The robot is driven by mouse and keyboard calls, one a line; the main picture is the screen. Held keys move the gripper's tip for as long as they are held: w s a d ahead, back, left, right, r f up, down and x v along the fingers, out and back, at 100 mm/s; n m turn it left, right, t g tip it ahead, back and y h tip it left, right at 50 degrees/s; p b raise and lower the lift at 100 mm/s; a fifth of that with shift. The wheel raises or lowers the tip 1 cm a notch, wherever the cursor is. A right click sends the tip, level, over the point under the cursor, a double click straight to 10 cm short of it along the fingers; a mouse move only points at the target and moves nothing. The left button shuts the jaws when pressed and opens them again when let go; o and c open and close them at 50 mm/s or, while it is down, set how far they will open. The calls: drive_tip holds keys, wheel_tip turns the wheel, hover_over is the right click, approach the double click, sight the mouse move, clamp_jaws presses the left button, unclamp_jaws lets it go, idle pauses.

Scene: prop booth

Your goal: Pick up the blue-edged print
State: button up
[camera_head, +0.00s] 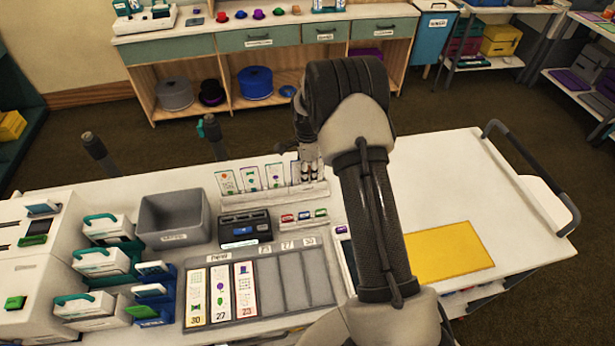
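Several upright prints stand in a white rack (262,198) at the back of the cart top. The rightmost print (294,174) is partly hidden by my gripper, and its edge looks dark bluish, though it is too small to be sure. My gripper (310,176) points down at the rack's right part, right beside the rightmost print. Its fingers are small and partly shaded; I cannot tell whether they touch the print or how wide they are.
A grey sectioned tray (270,322) holds several long strips on its left; its right slots are empty. A grey bin (173,222), a dark device (245,229) and small coloured blocks (304,216) stand near the rack. A yellow mat (448,252) lies right, with clear white surface behind it.

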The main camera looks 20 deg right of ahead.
drive_tip(key=shift+c, duration=0.4)
clamp_jaws()
wheel_tip(320, 180, up, 20)
drive_tip(key=p, duration=0.3)
idle(0.5)
